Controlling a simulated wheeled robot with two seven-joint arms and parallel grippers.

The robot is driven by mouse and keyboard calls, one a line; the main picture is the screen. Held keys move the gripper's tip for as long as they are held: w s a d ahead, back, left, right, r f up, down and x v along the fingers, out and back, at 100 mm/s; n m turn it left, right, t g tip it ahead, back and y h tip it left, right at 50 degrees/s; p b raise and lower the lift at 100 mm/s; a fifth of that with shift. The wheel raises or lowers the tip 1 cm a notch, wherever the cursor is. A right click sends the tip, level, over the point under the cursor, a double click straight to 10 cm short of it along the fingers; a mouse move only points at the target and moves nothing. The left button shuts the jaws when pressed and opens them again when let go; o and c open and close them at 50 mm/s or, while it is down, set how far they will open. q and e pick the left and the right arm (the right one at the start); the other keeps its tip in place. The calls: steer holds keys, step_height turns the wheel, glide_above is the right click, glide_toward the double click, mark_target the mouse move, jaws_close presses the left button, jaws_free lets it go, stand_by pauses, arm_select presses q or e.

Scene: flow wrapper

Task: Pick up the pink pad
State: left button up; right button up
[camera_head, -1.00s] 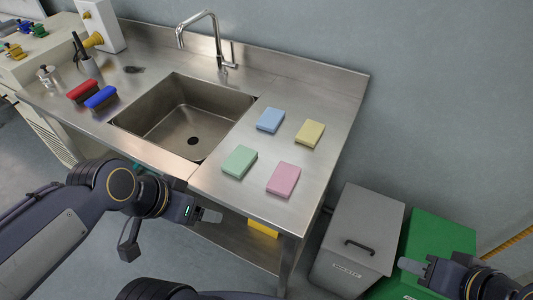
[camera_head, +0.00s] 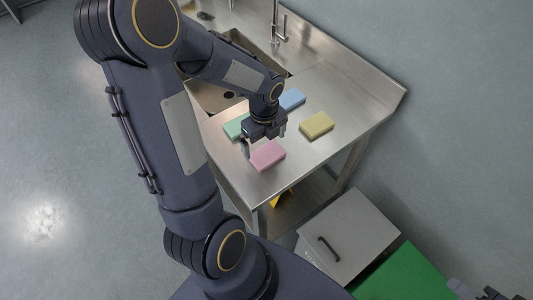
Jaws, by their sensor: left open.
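The pink pad (camera_head: 268,155) lies flat on the steel counter near its front edge. My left gripper (camera_head: 262,144) points down just above and behind the pink pad, with its fingers apart. It holds nothing that I can see, and I cannot tell whether a fingertip touches the pad. My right gripper (camera_head: 484,292) shows only in part at the bottom right corner, so its jaws cannot be judged.
A green pad (camera_head: 235,127), partly hidden by my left gripper, a blue pad (camera_head: 292,99) and a yellow pad (camera_head: 317,125) lie close by on the counter (camera_head: 352,98). The sink and tap (camera_head: 277,22) are behind. A grey lidded bin (camera_head: 348,238) and a green bin (camera_head: 405,275) stand at the right.

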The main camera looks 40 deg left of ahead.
mark_target(267, 153)
arm_select(q)
steer(key=f, duration=0.2)
steer(key=d+f, duration=0.1)
steer(key=shift+f, duration=0.35)
steer(key=shift+a+f, duration=0.1)
steer(key=shift+f, duration=0.25)
steer(key=c, duration=0.7)
steer(key=shift+r, duration=0.1)
